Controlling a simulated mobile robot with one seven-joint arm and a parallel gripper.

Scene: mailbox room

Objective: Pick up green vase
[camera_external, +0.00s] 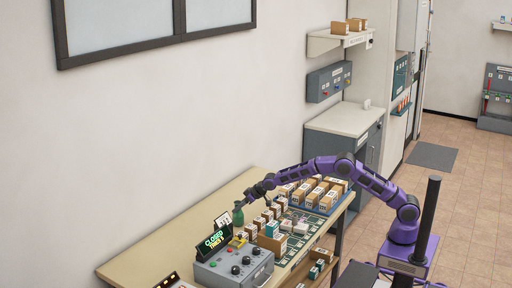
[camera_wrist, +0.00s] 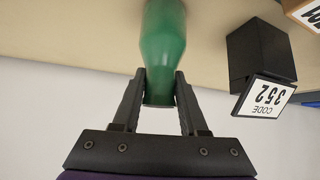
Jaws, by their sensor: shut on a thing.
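The green vase (camera_wrist: 163,45) is at the top middle of the wrist view, with its narrower end between my fingers. My gripper (camera_wrist: 160,88) is shut on that end, one black finger on each side. In the external view the vase (camera_external: 238,215) is a small green shape at the back of the long beige table, under the end of my purple arm. My gripper (camera_external: 242,203) is small there and partly hard to make out. I cannot tell whether the vase touches the table.
A black block with a "CODE 352" card (camera_wrist: 265,97) is close to the right of the vase. A grey control box with a lit sign (camera_external: 233,266) stands at the table's front. Several small boxes (camera_external: 310,190) crowd the right side. The table's left part (camera_external: 160,245) is clear.

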